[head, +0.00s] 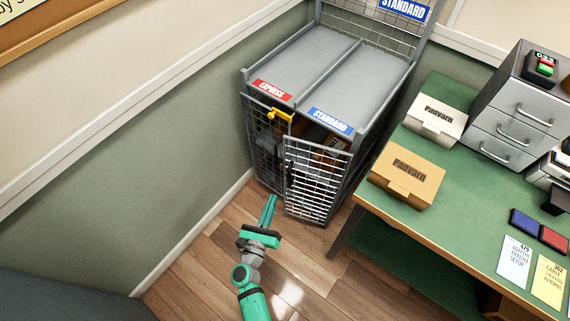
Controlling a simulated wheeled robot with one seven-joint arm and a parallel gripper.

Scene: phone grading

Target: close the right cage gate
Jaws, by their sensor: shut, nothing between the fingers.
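The right cage gate (314,182) is a light wire-mesh panel under the blue STANDARD label on the grey cage (372,96). It stands ajar, its left edge swung outward from the cage front, with a dark gap above it. A dark handle (289,176) is on its left edge.
A brown box (330,141) shows inside the cage behind the right gate. A green wall (150,160) is on the left. Wood floor in front is clear.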

